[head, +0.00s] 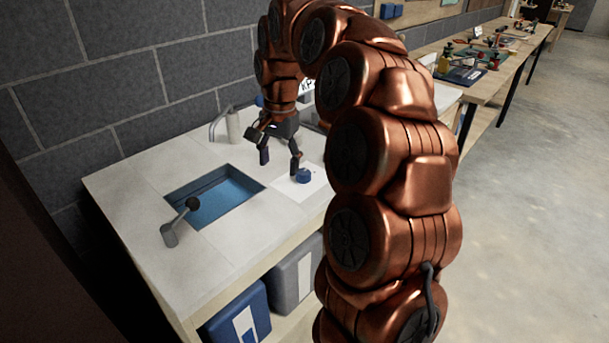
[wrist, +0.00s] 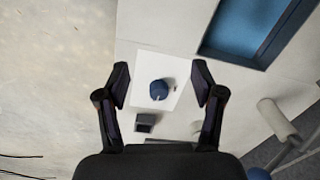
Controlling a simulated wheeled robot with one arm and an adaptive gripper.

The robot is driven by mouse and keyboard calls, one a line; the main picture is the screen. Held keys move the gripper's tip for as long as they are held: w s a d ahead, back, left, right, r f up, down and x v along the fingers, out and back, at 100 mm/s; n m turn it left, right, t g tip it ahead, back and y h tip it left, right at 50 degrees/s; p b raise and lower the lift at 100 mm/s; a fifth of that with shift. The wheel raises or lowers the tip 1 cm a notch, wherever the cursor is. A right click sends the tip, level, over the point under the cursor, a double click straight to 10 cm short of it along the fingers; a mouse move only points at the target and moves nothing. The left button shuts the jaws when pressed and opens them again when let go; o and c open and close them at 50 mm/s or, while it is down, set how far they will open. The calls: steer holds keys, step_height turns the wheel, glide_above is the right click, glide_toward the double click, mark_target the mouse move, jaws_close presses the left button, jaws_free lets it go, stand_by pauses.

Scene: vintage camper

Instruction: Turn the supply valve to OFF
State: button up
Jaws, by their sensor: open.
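The supply valve appears to be a blue round knob (head: 304,176) on a white plate (head: 287,191) set on the pale counter, right of the sunken basin. In the wrist view the knob (wrist: 159,90) lies between and beyond my two fingers, with a small light mark at its lower edge. Any OFF lettering is too small to read. My gripper (head: 280,165) is open and points down over the plate. In the wrist view my gripper (wrist: 161,76) shows fingers wide apart, one on each side of the knob, with nothing held.
A blue-lined basin (head: 218,197) is sunk into the counter (head: 130,190). A lever with a black ball end (head: 180,220) stands at its front left. A grey cylinder with a curved pipe (head: 233,127) stands behind. A small dark block (wrist: 145,122) sits beside the knob. Blue and grey bins (head: 240,318) are below.

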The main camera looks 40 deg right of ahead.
mark_target(305, 171)
steer(key=w+d+f+m, duration=0.1)
steer(key=d+m, duration=0.1)
steer(key=d, duration=0.1)
steer(key=w+d+f+m, duration=0.1)
steer(key=w+d, duration=0.1)
steer(key=d, duration=0.2)
steer(key=w+d+f+m+b, duration=0.1)
steer(key=w+d+m, duration=0.1)
steer(key=d, duration=0.1)
steer(key=shift+w+d+m+h, duration=0.1)
steer(key=shift+d+m+h, duration=0.2)
steer(key=shift+d, duration=0.05)
steer(key=shift+w+f+p, duration=0.2)
steer(key=shift+f+p, duration=0.4)
steer(key=shift+f, duration=3.3)
steer(key=shift+c, duration=0.3)
steer(key=c, duration=1.1)
